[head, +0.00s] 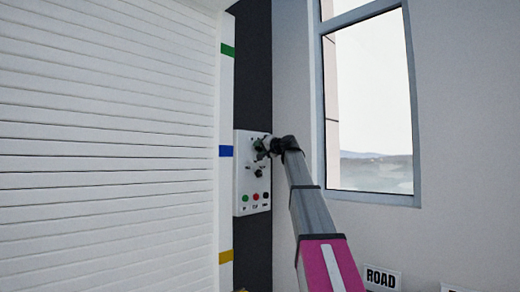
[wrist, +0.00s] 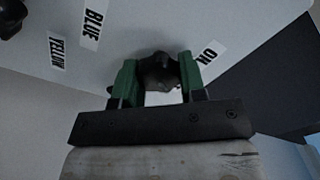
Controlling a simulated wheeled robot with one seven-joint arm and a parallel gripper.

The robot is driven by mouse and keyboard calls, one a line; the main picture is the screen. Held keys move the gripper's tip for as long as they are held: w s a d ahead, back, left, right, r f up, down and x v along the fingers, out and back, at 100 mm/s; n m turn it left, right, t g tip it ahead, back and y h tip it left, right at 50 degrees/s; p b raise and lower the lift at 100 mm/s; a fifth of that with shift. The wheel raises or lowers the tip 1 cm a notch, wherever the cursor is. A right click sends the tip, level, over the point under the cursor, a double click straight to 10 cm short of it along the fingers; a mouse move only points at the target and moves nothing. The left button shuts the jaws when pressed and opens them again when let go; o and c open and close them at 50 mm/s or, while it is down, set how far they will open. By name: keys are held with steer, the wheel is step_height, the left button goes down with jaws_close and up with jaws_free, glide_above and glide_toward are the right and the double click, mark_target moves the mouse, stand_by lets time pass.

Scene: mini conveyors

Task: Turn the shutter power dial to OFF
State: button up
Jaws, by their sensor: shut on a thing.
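A white control panel (head: 240,182) hangs on the dark strip beside the shutter. My gripper (head: 265,147) is at the upper part of this panel. In the wrist view, the green-tipped fingers of my gripper (wrist: 158,78) are closed on both sides of a dark dial (wrist: 158,66). An ON label (wrist: 210,52) lies just right of this dial, which fits the shutter power dial. No OFF label shows, and the dial's pointing direction is unclear. In the head view my gripper hides most of the held dial.
Another dark knob (wrist: 12,18) sits at the wrist view's top left, near BLUE (wrist: 94,25) and YELLOW (wrist: 56,48) labels. Green (head: 243,198), red (head: 255,197) and black buttons line the panel's bottom. The white shutter (head: 110,150) stands left; a window (head: 372,110) is right.

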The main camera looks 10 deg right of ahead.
steer(key=o, duration=0.9)
steer(key=shift+o, duration=0.2)
steer(key=v, duration=1.1)
steer(key=shift+w, duration=0.1)
